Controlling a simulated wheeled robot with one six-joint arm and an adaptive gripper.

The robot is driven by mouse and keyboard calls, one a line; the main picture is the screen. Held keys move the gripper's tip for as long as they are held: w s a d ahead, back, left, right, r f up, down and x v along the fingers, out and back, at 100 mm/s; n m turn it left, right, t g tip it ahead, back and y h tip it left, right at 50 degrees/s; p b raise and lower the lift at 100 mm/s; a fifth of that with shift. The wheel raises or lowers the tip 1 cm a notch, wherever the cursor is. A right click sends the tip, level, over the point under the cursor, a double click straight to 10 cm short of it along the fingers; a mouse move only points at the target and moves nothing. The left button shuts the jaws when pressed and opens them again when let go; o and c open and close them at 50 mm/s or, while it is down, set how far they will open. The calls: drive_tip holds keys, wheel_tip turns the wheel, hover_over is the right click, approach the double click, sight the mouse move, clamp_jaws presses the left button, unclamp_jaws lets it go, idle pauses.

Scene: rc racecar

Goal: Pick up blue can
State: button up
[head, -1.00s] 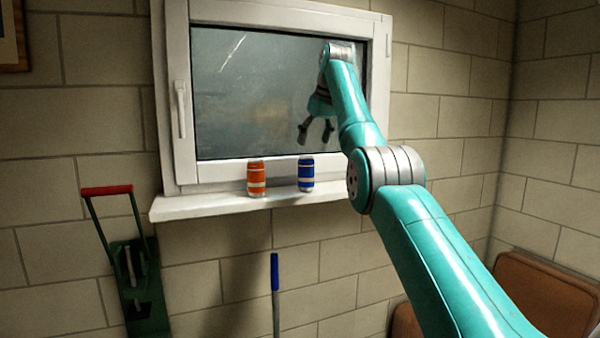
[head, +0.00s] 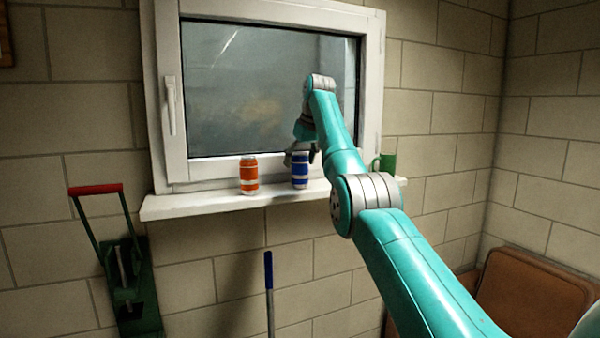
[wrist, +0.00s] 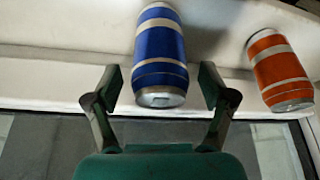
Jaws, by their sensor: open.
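The blue can (head: 300,170), with white bands, stands on the white window sill. It also shows in the wrist view (wrist: 160,45), just beyond and between my fingertips. In the wrist view my gripper (wrist: 158,82) is open, with one finger on each side of the can's near end. I see gaps between the fingers and the can, and nothing is held.
An orange can (head: 249,175) stands on the sill (head: 205,206) left of the blue can; it also shows at right in the wrist view (wrist: 280,70). A green mug (head: 388,163) is at the sill's right end. The window frame (head: 170,60) rises behind.

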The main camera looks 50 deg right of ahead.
drive_tip(key=shift+x, duration=0.85)
drive_tip(key=c, duration=0.9)
